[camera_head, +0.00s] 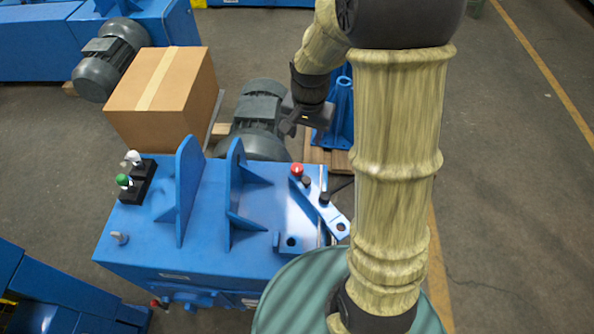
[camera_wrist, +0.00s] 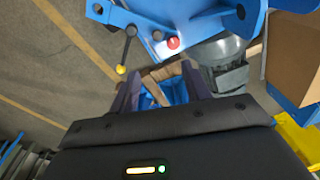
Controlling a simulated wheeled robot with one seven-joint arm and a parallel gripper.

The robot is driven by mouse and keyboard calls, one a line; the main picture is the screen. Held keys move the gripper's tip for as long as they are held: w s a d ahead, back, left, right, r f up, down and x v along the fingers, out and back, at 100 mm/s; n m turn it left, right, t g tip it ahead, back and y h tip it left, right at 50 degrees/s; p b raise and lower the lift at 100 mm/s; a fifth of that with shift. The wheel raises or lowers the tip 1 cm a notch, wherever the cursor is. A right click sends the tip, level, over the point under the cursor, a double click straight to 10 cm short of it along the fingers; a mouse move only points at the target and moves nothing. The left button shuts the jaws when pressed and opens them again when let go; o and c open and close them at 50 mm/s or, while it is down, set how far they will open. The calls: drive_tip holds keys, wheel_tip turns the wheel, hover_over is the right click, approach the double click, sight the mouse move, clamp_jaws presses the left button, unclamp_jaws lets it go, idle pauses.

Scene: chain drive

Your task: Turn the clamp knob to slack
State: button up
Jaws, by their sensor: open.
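A blue machine frame (camera_head: 150,245) carries several knobs; I cannot tell for sure which is the clamp knob. A red ball knob (camera_head: 297,169) stands at its right rear, beside a slotted pale-blue arm (camera_head: 335,222) with a dark round knob (camera_head: 324,198). In the wrist view the red knob (camera_wrist: 173,43) is just beyond my fingers, and a yellow-tipped lever (camera_wrist: 121,69) is to its left. My gripper (camera_head: 297,125) hangs behind the red knob, near the grey motor. Its fingers (camera_wrist: 160,88) are apart, with nothing between them, touching no knob that I can see.
A cardboard box (camera_head: 155,120) stands behind the frame, left of the grey motor (camera_head: 258,120). Two upright blue plates (camera_head: 187,180) rise from the frame. Green-topped and white-topped controls (camera_head: 124,181) sit at left. Open floor (camera_head: 510,220) lies to the right.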

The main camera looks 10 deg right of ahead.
sight(297, 167)
drive_tip(key=w+f+m+g+b, duration=0.1)
drive_tip(key=w+f+m+b, duration=0.2)
drive_tip(key=w+f+m, duration=0.3)
drive_tip(key=w+f, duration=0.2)
drive_tip(key=w, duration=0.1)
drive_tip(key=shift+w+f, duration=0.15)
wheel_tip(297, 167, down, 17)
drive_tip(key=shift+f, duration=0.2)
drive_tip(key=shift+c, duration=0.2)
drive_tip(key=c, duration=0.7)
